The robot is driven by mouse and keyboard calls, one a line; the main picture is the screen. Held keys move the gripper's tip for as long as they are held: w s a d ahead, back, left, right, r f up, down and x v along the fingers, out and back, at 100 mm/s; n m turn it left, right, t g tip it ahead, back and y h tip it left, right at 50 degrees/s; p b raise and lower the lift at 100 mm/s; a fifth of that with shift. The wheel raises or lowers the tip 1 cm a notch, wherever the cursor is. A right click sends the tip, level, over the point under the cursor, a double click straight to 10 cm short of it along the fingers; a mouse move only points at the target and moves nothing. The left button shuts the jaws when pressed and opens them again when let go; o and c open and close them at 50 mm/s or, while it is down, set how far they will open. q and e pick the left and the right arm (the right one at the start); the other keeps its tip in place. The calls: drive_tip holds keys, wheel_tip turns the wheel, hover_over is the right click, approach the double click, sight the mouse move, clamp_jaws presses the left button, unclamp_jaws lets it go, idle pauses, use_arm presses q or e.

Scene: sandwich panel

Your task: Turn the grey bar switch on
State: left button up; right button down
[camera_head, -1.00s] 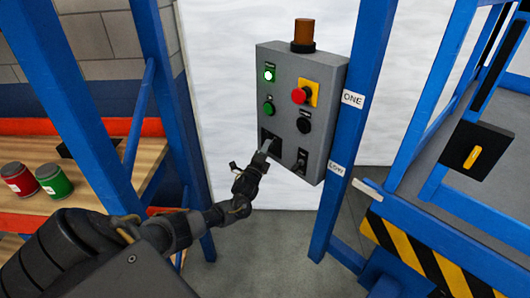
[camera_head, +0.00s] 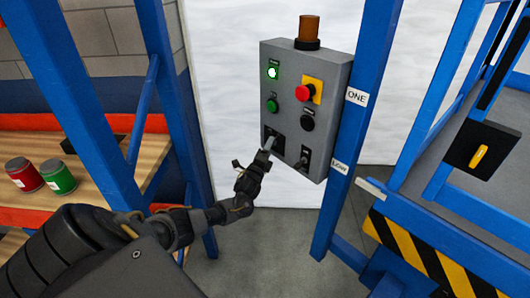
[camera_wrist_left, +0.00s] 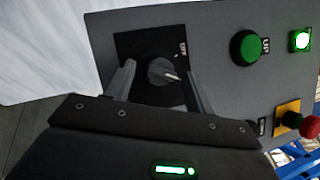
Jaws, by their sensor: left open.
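The grey control panel (camera_head: 335,80) hangs on a blue post. In the left wrist view, a grey switch (camera_wrist_left: 163,71) with a pale pointer mark sits on a black plate with a label that seems to read OFF. In the head view my left gripper (camera_head: 268,145) is at the panel's lower left black plate and hides most of this switch. In the left wrist view my left gripper (camera_wrist_left: 162,78) is open, with one finger on each side of the switch; I cannot tell whether they touch it. My right gripper is not in view.
The panel also carries a lit green lamp (camera_head: 273,72), a green button (camera_head: 272,105), a red button (camera_head: 303,92), a black button (camera_head: 307,122) and a lever switch (camera_head: 305,158). Blue posts (camera_head: 355,120) flank the space. Two cans (camera_head: 58,178) stand on a wooden shelf at left.

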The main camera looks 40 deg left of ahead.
use_arm(q)
drive_tip(key=b+v, duration=0.1)
drive_tip(key=v, duration=0.9)
drive_tip(key=shift+s, duration=0.25)
drive_tip(key=shift+f, duration=0.15)
wheel_tip(320, 180, down, 20)
drive_tip(key=s+n+g+h, duration=0.1)
drive_tip(key=s+n+g, duration=0.2)
drive_tip(key=n+g, duration=0.35)
drive_tip(key=s+d+f+n+g+h, duration=0.2)
drive_tip(key=s+f+n+g, duration=0.25)
drive_tip(key=s+f, duration=0.95)
drive_tip(key=s+d+f+n+g+h, duration=0.1)
drive_tip(key=s+d+f+n+g, duration=0.1)
drive_tip(key=s+d+f, duration=0.35)
drive_tip(key=s+d+f+n+g, duration=0.1)
drive_tip(key=s+d+f+g, duration=0.1)
drive_tip(key=s+f, duration=0.55)
drive_tip(key=s+d+f+g, duration=0.1)
drive_tip(key=s+d, duration=0.2)
drive_tip(key=s, duration=0.4)
drive_tip(key=s+d+f+n+g+h, duration=0.1)
drive_tip(key=s+d+f, duration=0.1)
drive_tip(key=s+d, duration=0.2)
drive_tip(key=s+d+f+g+h, duration=0.1)
drive_tip(key=s+d, duration=0.3)
drive_tip(key=s, duration=0.6)
drive_tip(key=shift+d+f+n+g, duration=0.25)
drive_tip(key=shift+f+n+g, duration=0.05)
drive_tip(key=shift+f+g, duration=0.15)
